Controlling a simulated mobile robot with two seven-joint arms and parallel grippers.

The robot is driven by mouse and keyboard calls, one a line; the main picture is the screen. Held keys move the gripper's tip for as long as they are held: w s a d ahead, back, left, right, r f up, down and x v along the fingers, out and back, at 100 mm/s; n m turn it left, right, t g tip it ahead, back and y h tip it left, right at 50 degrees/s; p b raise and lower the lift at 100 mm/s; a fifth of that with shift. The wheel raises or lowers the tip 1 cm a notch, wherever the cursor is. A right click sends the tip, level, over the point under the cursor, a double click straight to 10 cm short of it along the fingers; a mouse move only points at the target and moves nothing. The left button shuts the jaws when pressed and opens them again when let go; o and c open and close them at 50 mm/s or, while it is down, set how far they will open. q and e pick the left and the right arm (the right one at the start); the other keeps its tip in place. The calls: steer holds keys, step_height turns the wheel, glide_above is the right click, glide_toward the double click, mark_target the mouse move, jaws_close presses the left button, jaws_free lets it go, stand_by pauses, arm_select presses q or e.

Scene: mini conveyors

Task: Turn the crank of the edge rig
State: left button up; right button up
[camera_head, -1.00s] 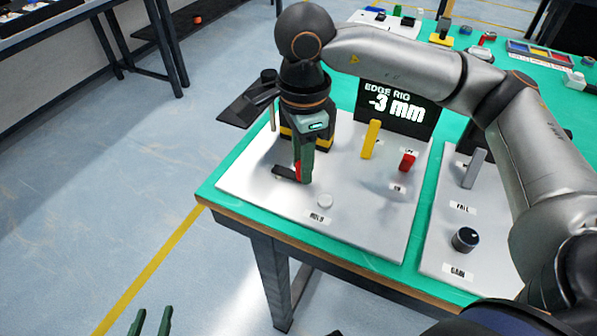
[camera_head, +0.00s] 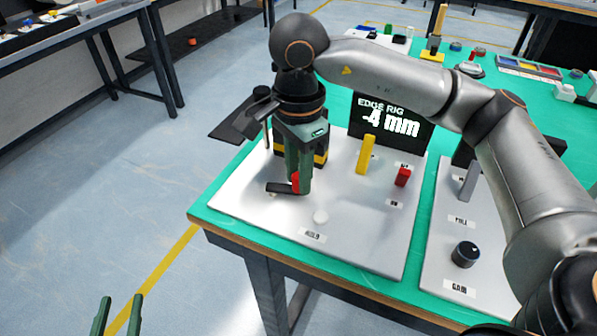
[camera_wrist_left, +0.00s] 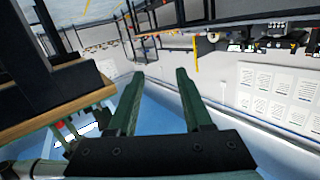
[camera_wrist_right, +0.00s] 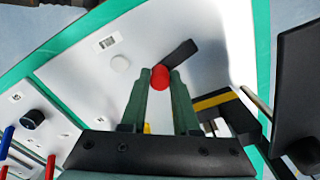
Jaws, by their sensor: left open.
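The edge rig is a light panel (camera_head: 345,250) on the green bench, with a black display (camera_head: 390,120) reading "EDGE RIG -4 mm". Its crank has a black arm (camera_head: 279,188) and a red knob (camera_head: 296,181). My right gripper (camera_head: 301,188) reaches down over the crank, its fingers on either side of the red knob. In the right wrist view the knob (camera_wrist_right: 160,77) sits between the fingertips, with the black crank arm (camera_wrist_right: 180,53) running off to the upper right. My left gripper (camera_head: 119,318) is open and empty, low at the left, away from the bench.
On the rig stand a yellow lever (camera_head: 365,155), a red switch (camera_head: 403,177) and a white HOLD button (camera_head: 320,216). A black plate (camera_head: 236,118) is at its left. A second panel with a black knob (camera_head: 466,254) is at right.

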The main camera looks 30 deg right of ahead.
steer(key=o, duration=0.5)
steer(key=shift+c, duration=0.2)
steer(key=shift+r, duration=0.6)
step_height(320, 180, up, 5)
steer(key=shift+f+p, duration=0.2)
steer(key=shift+p, duration=0.45)
arm_select(q)
steer(key=s+f+n+g+p, duration=0.1)
steer(key=s+f+g, duration=0.2)
steer(key=f, duration=0.4)
steer(key=s+f+n+g+y+p, duration=0.1)
steer(key=s+f+g, duration=0.3)
steer(key=f, duration=0.3)
steer(key=shift+s+d, duration=0.2)
steer(key=shift+s, duration=0.2)
arm_select(e)
step_height(320, 180, up, 7)
arm_select(q)
steer(key=shift+f, duration=0.1)
arm_select(e)
steer(key=shift+f, duration=0.1)
